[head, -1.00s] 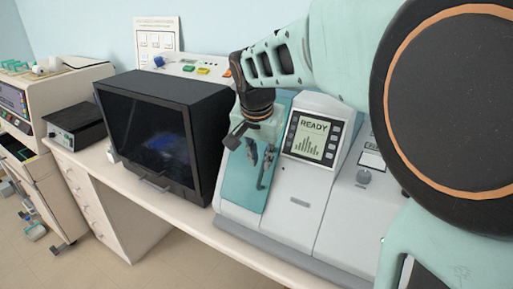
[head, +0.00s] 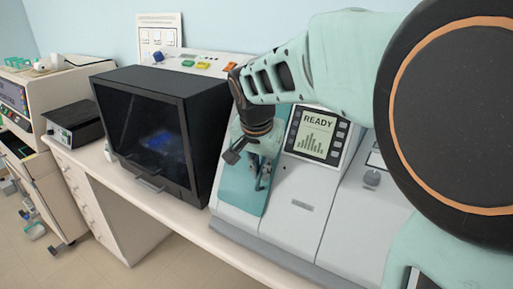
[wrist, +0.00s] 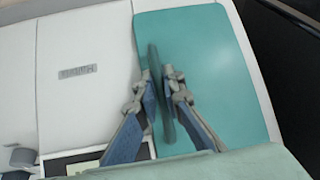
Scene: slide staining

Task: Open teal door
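The teal door (head: 239,197) is a flat panel on the left part of the front of the grey-white machine, and it looks shut. In the wrist view the teal door (wrist: 222,75) fills the right of centre, with a darker teal bar handle (wrist: 154,62) along its left side. My gripper (wrist: 160,74) has one finger on each side of the handle, with the bar between them. The fingers look parted, with a small gap at the right finger; contact is unclear. In the head view my gripper (head: 262,178) is at the door's front, and my wrist hides the door's upper part.
The machine's READY screen (head: 314,133) is right of the door. A black box with a dark glass front (head: 150,135) stands close on the left. The bench edge (head: 195,222) runs below. A panel with coloured buttons (head: 188,62) is behind.

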